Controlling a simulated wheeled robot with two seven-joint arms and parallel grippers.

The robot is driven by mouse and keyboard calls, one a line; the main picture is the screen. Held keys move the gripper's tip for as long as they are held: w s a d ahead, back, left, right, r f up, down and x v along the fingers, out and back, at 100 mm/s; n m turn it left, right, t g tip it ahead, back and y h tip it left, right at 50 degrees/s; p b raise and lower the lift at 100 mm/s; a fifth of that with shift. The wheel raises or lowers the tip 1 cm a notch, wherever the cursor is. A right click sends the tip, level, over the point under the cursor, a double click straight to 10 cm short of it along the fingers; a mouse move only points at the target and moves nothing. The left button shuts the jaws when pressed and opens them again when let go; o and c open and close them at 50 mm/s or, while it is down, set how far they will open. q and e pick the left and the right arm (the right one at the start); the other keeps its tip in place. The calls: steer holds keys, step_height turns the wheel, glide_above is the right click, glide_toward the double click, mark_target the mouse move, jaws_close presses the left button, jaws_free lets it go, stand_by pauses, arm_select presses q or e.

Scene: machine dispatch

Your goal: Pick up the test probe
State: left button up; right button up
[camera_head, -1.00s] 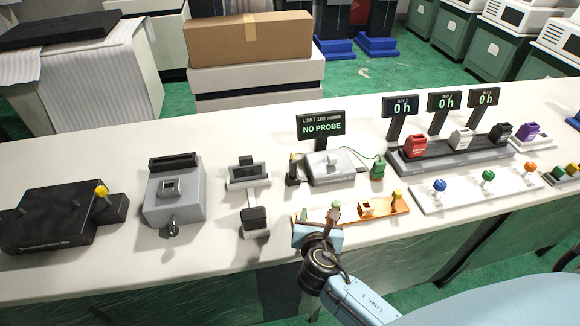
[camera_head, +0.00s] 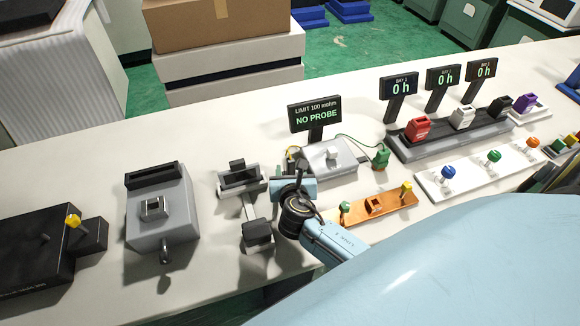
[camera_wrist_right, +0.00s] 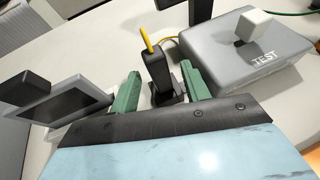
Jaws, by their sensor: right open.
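The test probe (camera_wrist_right: 155,68), a black upright piece with a yellow lead at its top, stands in a small dark base beside the grey TEST box (camera_wrist_right: 245,50). My right gripper (camera_wrist_right: 158,78) is open, with its green fingers on either side of the probe. A gap shows beside the probe, and I cannot tell whether either finger touches it. My left gripper is not in view.
A display (camera_head: 316,115) reading "NO PROBE" stands behind the test box. A green plug (camera_head: 381,156) on a cable is to its right. A grey-black fixture (camera_head: 240,180) is close on the left. An orange tray (camera_head: 380,206) lies in front.

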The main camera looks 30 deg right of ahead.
mark_target(290, 165)
steer(key=x, duration=0.3)
steer(key=shift+w+d, duration=0.1)
steer(key=shift+w, duration=0.05)
steer(key=shift+c, duration=0.4)
jaws_close()
steer(key=shift+r, duration=0.1)
